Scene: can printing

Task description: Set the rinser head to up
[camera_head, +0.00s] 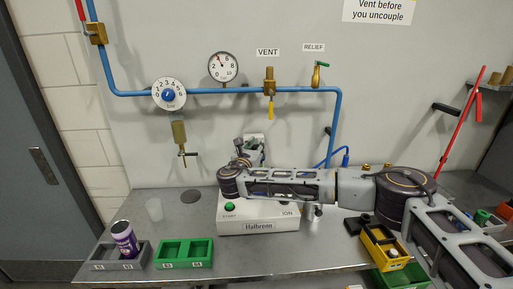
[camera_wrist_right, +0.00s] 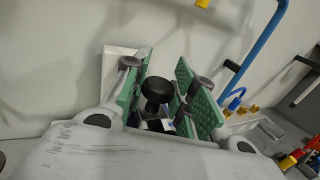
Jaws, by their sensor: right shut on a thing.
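A white machine (camera_head: 258,212) labelled Halbronn, with a green start button (camera_head: 230,207) and ION marking, stands mid-bench; I take it to be the rinser. My right arm crosses in front of it from the right and hides much of its upper part. My right gripper (camera_head: 251,149) is at the top of the machine. In the right wrist view, its green-padded fingers (camera_wrist_right: 163,88) are shut on a round black knob (camera_wrist_right: 157,90). Whether the rinser head is up or down is hidden. My left gripper is not in view.
A purple can (camera_head: 124,238) stands in a grey tray (camera_head: 104,265) at front left, beside a green tray (camera_head: 184,254). A yellow bin (camera_head: 384,248) is at right. Blue pipe (camera_head: 205,92) with gauges and valves runs along the wall.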

